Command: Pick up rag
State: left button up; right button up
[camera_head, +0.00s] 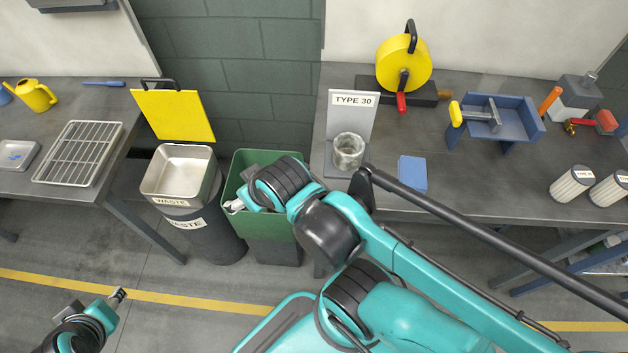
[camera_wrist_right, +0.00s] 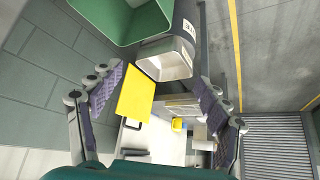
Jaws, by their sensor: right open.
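A flat blue cloth (camera_head: 412,173), which looks like the rag, lies near the front edge of the right table, just right of the TYPE 30 stand. My right arm reaches across to the green bin (camera_head: 250,166), away from the cloth. In the right wrist view my right gripper (camera_wrist_right: 160,82) has its two fingers spread wide with nothing between them. The cloth does not show in that view. In the head view the right fingers are mostly hidden by the wrist. My left gripper (camera_head: 118,295) is low at the left above the floor; its fingers are unclear.
The right table (camera_head: 460,200) carries a glass jar (camera_head: 348,150), a yellow reel (camera_head: 403,63), a blue tray (camera_head: 505,117) and white filters (camera_head: 572,184). A WASTE bin (camera_head: 180,174) with a raised yellow lid (camera_head: 173,114) stands left of the green bin. A wire rack (camera_head: 78,153) lies on the left table.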

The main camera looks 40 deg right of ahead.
aim_at(411, 171)
jog(key=z, duration=0.45)
jog(key=k+l+z, duration=0.1)
jog(key=z, duration=0.3)
jog(key=l+z, duration=0.2)
jog(key=z, duration=0.25)
jog(key=l+z, duration=0.1)
jog(key=z, duration=0.3)
jog(key=l+z, duration=0.1)
jog(key=z, duration=0.35)
